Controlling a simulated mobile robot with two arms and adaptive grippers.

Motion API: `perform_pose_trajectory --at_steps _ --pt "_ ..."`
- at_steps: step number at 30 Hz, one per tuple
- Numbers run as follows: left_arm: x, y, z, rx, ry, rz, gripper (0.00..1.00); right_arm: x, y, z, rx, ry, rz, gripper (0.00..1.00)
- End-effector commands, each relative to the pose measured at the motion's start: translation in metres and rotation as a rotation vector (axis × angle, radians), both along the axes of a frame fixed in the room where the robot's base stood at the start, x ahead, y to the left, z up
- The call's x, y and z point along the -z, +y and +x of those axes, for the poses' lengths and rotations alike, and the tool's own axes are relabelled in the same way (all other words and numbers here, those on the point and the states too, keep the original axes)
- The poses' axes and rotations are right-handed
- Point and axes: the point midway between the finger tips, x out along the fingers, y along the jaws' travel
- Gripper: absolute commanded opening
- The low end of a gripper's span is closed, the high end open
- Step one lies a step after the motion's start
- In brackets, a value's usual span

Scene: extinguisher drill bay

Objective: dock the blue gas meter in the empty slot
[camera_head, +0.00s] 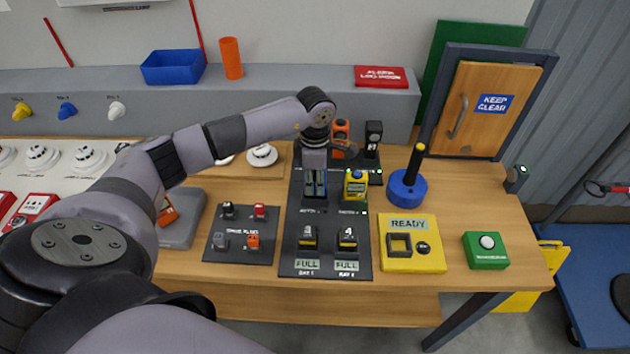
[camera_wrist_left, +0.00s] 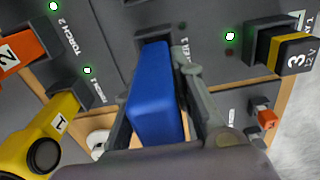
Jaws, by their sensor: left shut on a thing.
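The blue gas meter (camera_wrist_left: 154,95) is held between the two fingers of my left gripper (camera_wrist_left: 160,110) in the left wrist view. Its far end overlaps a dark slot (camera_wrist_left: 152,32) in the grey dock board. I cannot tell whether it is in the slot or just above it. In the head view, my left gripper (camera_head: 315,186) points down over the dock board (camera_head: 297,222), and mostly hides the blue meter. My right gripper is not in view.
An orange torch (camera_head: 341,134) and a black one (camera_head: 373,138) stand behind the gripper. Battery packs (camera_head: 308,237) sit in front. A blue spool (camera_head: 407,187) with an upright post, a yellow READY box (camera_head: 411,258) and a green button box (camera_head: 486,250) are to the right.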

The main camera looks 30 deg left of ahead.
Motion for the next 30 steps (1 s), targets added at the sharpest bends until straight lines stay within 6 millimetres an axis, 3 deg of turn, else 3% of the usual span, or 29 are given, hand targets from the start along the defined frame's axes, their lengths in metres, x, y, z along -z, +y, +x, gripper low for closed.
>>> perform_pose_trajectory --at_steps 30 --pt "0.0091 0.0003 0.0005 0.000 -0.002 0.001 0.00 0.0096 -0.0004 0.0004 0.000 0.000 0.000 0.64"
